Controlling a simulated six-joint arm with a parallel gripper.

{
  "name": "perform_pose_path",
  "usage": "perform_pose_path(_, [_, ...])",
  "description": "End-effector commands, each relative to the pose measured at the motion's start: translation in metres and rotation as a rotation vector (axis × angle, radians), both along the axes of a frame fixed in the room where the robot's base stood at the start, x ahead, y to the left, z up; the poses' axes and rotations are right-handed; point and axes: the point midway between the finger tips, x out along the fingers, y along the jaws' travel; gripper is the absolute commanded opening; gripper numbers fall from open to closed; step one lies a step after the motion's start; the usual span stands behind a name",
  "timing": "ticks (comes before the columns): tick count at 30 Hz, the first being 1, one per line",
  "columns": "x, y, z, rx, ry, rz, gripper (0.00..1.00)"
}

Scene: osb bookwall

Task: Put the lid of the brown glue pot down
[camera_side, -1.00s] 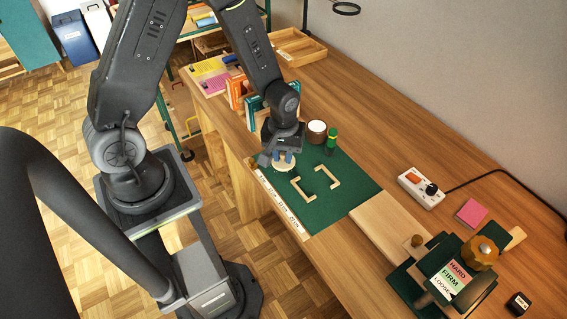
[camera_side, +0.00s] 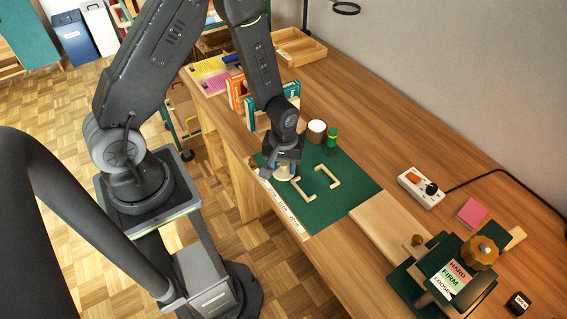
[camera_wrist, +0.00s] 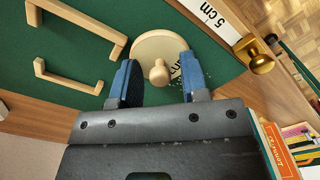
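The lid is a pale round disc with a small knob (camera_wrist: 159,73); in the wrist view the disc (camera_wrist: 154,44) appears to lie flat on the green mat (camera_wrist: 80,52), near the white ruler strip. My gripper (camera_wrist: 158,80) is open, with one blue finger on each side of the knob and a gap between each finger and the knob. In the side view my gripper (camera_side: 283,171) is low over the mat's left part, with the lid (camera_side: 283,176) partly hidden beneath it. The brown glue pot (camera_side: 316,134) stands uncovered at the mat's back edge, showing a white top.
Two pale wooden brackets (camera_side: 322,180) lie on the mat close to my gripper. Upright books (camera_side: 252,112) stand behind it. A brass knob (camera_wrist: 258,58) is near the mat's corner. The mat's right part is free.

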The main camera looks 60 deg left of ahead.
Motion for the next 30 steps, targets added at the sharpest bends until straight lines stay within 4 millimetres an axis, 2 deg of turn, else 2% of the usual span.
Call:
perform_pose_path(11, [0.000, 0.000, 0.006, 0.000, -0.001, 0.000, 0.45])
perform_pose_path(14, [0.001, 0.000, 0.017, 0.000, -0.004, 0.000, 0.45])
perform_pose_path(24, [0.001, 0.000, 0.083, -0.001, -0.006, 0.000, 0.45])
perform_pose_path(30, [0.001, 0.000, 0.112, -0.002, -0.004, 0.000, 0.45])
